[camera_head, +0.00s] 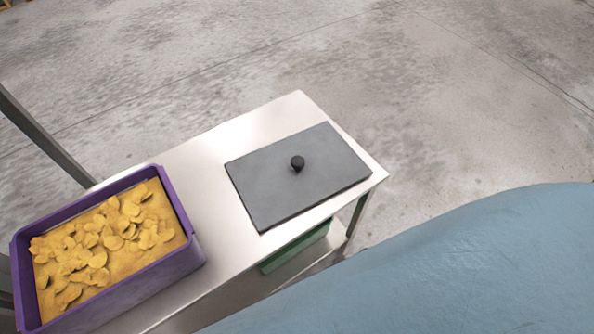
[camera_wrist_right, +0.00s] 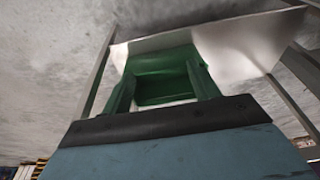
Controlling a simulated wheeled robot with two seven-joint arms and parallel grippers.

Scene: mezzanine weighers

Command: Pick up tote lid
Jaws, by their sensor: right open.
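The tote lid is a flat grey rectangular plate (camera_head: 270,185) with a round black knob (camera_head: 298,162) in its middle. It lies flat on the right end of the steel table in the head view. No gripper shows near it there. In the right wrist view my right gripper (camera_wrist_right: 162,85) has its two fingers apart, below the level of a pale metal surface. Green shows between and behind the fingers. The lid cannot be made out in that view. My left gripper is in neither view.
The steel table (camera_head: 205,180) has bare strips around the lid. A purple tote (camera_head: 130,287) of yellow chip-like pieces stands at its left end. A green container (camera_head: 295,248) sits on the lower shelf. Concrete floor is open beyond. A blue surface covers the lower right corner.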

